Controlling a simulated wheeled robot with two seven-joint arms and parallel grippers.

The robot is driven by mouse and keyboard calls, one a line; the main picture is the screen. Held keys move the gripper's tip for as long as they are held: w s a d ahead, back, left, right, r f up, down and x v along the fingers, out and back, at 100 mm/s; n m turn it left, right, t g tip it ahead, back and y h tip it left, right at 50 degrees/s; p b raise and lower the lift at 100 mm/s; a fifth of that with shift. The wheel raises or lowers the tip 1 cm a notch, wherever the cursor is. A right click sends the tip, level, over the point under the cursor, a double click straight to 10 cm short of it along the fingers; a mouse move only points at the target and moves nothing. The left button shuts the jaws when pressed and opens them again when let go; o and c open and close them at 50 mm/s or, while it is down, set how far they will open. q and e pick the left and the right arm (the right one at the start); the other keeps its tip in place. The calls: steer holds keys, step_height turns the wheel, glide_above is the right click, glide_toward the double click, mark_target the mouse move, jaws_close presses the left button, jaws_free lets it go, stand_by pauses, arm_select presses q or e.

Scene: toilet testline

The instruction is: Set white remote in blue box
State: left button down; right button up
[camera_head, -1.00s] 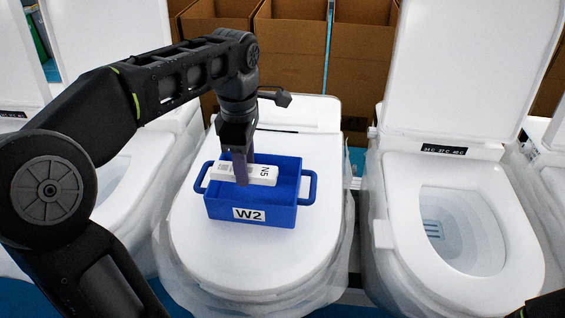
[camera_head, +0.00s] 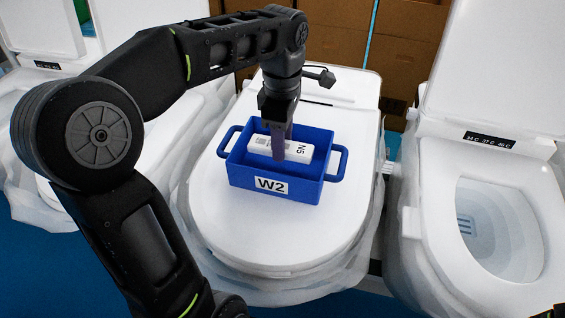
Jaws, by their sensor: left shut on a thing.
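The blue box (camera_head: 306,189), labelled W2, stands on the closed white lid of the middle toilet, with a handle at each side. The white remote (camera_head: 299,152), marked N5, is within the box's walls, lying roughly level. My left gripper (camera_head: 279,156) reaches down into the box from above and is shut on the remote. Its fingers hide part of the remote. I cannot tell whether the remote touches the box floor.
The middle toilet lid (camera_head: 280,238) has bare room around the box. An open toilet (camera_head: 495,215) stands at the right, and another white toilet stands at the left behind my arm. Brown cartons (camera_head: 408,50) stand behind.

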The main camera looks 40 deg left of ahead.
mark_target(282, 167)
arm_select(q)
steer(key=shift+f, duration=0.4)
steer(key=shift+f, duration=0.1)
steer(key=shift+f+p, duration=0.4)
steer(key=shift+f, duration=1.4)
steer(key=shift+f, duration=0.2)
steer(key=c, duration=0.8)
jaws_free()
steer(key=shift+r, duration=0.15)
steer(key=shift+r, duration=3.8)
